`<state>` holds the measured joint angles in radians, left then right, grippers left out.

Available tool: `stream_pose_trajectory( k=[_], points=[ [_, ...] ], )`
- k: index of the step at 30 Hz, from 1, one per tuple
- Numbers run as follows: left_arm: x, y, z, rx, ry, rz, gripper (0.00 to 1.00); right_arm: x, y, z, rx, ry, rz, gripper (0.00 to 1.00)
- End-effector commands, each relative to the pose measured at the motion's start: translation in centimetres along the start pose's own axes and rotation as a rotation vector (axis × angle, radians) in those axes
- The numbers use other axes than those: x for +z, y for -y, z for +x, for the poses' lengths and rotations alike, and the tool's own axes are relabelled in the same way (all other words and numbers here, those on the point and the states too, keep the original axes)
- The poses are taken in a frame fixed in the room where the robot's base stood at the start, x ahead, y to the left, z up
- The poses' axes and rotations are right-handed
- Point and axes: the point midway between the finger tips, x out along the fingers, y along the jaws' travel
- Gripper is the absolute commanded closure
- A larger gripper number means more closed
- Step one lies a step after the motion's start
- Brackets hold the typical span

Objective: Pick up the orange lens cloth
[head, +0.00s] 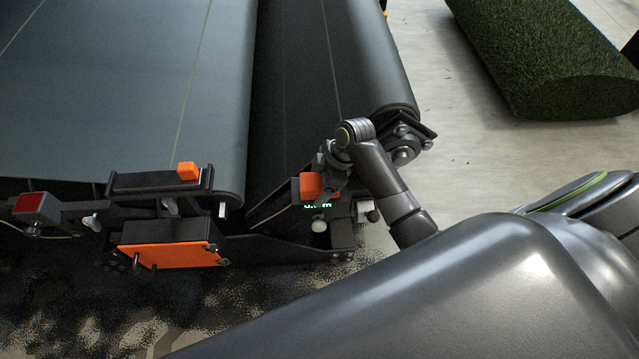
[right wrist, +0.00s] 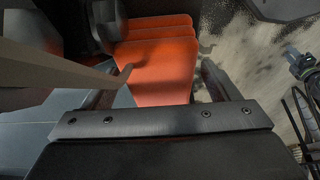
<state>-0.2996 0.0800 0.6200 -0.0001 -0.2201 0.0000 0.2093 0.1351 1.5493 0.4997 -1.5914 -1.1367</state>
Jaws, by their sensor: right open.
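The orange lens cloth, as I take it, is the small orange piece (head: 311,185) at the right end of the machine in the head view. In the right wrist view the orange thing (right wrist: 160,75) has layered, rounded edges, like folds. My right gripper (head: 327,172) is right beside it in the head view, pointing down. In the right wrist view my right gripper (right wrist: 158,82) is open, with a finger on each side of the orange piece. I cannot tell whether the fingers touch it. My left gripper is not in view.
A wide dark belt (head: 110,90) and a second roller (head: 350,60) lie behind. Other orange parts are a small block (head: 188,171) and a panel (head: 168,255). A small display (head: 317,205) and white knob (head: 319,226) sit close below. A turf roll (head: 550,60) lies at back right.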

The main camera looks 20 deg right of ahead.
Motion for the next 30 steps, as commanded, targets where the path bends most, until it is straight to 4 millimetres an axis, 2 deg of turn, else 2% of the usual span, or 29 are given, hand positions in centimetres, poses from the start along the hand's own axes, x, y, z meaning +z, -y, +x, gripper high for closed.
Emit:
stream_pose_trajectory(
  k=[12, 23, 30],
  points=[
    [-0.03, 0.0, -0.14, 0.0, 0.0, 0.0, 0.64, 0.09, 0.03, 0.22, -0.001, 0.0, 0.0, 0.18],
    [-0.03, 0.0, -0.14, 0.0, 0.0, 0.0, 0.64, 0.07, 0.03, 0.21, -0.001, 0.0, 0.0, 0.65],
    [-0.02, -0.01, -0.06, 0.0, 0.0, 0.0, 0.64, 0.05, 0.0, 0.16, 0.0, 0.0, 0.0, 0.67]
  ],
)
